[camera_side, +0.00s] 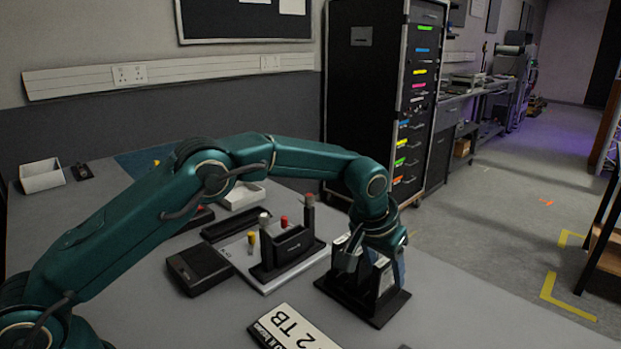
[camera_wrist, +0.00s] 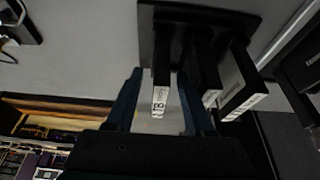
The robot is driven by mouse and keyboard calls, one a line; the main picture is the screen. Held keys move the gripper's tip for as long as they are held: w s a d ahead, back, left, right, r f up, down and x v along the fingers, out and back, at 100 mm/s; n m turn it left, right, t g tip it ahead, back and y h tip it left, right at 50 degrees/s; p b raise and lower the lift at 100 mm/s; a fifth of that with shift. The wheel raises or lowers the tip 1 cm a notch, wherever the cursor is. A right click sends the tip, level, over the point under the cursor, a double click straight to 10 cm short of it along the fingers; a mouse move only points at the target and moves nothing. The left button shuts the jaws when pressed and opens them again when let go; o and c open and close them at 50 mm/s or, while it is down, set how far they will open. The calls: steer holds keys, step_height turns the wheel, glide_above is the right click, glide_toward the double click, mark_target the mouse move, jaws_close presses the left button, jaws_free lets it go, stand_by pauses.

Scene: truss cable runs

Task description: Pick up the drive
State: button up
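A black drive rack (camera_side: 357,304) stands on the grey table in the side view, with several upright drives in it. It also shows at the top of the wrist view (camera_wrist: 222,16). In the wrist view a dark drive (camera_wrist: 161,75) with a white printed end label lies between the two fingers of my gripper (camera_wrist: 159,78). Gaps show on both sides of it, so my gripper is open around it. Two more labelled drives, including one at the right (camera_wrist: 238,88), sit beside it. In the side view my gripper (camera_side: 374,262) is down over the rack and hides part of the drives.
A black box (camera_side: 199,268) lies further left. A white "2 TB" sign (camera_side: 296,330) lies in front. The table right of the rack is clear.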

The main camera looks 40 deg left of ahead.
jaws_close()
steer(key=shift+r, duration=0.1)
